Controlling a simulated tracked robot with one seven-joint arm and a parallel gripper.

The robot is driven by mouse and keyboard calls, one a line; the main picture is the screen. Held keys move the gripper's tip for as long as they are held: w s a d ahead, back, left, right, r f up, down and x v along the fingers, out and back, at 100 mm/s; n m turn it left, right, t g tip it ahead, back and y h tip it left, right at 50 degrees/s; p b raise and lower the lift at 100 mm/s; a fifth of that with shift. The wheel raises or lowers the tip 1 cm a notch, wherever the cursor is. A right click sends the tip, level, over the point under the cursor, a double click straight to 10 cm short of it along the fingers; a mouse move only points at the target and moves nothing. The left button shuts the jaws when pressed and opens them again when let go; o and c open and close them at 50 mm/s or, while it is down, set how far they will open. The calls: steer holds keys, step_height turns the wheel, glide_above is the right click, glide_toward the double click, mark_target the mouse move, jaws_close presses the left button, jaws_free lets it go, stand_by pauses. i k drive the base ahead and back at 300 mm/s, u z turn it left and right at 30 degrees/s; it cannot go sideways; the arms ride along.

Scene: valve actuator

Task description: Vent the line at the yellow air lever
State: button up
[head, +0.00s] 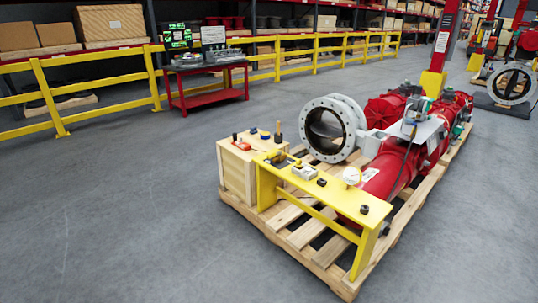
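A red valve actuator (393,170) lies on a wooden pallet (295,232), with a large grey flanged valve (328,130) at its left end. A small grey control unit (409,128) with a dark hose sits on a pale plate on top of the actuator. I cannot make out the yellow air lever at this size. My gripper is not in view.
A wooden box (237,172) with small tools stands at the bench's left end. A yellow railing (105,80) and a red cart (206,85) are behind. Another valve (511,84) is at far right. The grey floor (120,210) to the left and in front is clear.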

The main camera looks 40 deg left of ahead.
mark_target(270, 156)
steer(key=u, duration=1.6)
steer(key=k, duration=0.9)
steer(key=z, duration=0.05)
steer(key=i, duration=1.55)
steer(key=z, duration=0.15)
